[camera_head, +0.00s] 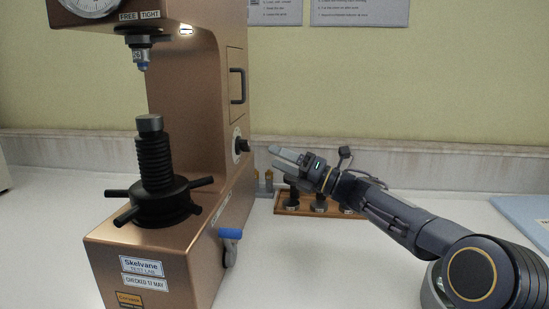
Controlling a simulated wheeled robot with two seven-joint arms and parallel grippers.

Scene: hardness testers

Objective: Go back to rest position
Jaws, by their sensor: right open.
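My right gripper (285,160) comes in from the right on my dark arm. It is open and empty, with its fingers pointing left toward the side of the copper-coloured hardness tester (200,85). It hangs in front of and above a wooden rack (330,211) and hides part of it. The tester has a dial (93,5), an indenter (142,62) and a black threaded spindle with a grey flat top (149,123). A clear gap shows between indenter and spindle top. My left gripper is not in view.
The rack holds several dark pieces (320,205). Small brass-topped items (268,178) stand beside the tester. A blue-handled lever (230,234) sticks out from the tester's side. A light blue mat or tray (525,215) lies at far right. The white bench (300,265) in front is clear.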

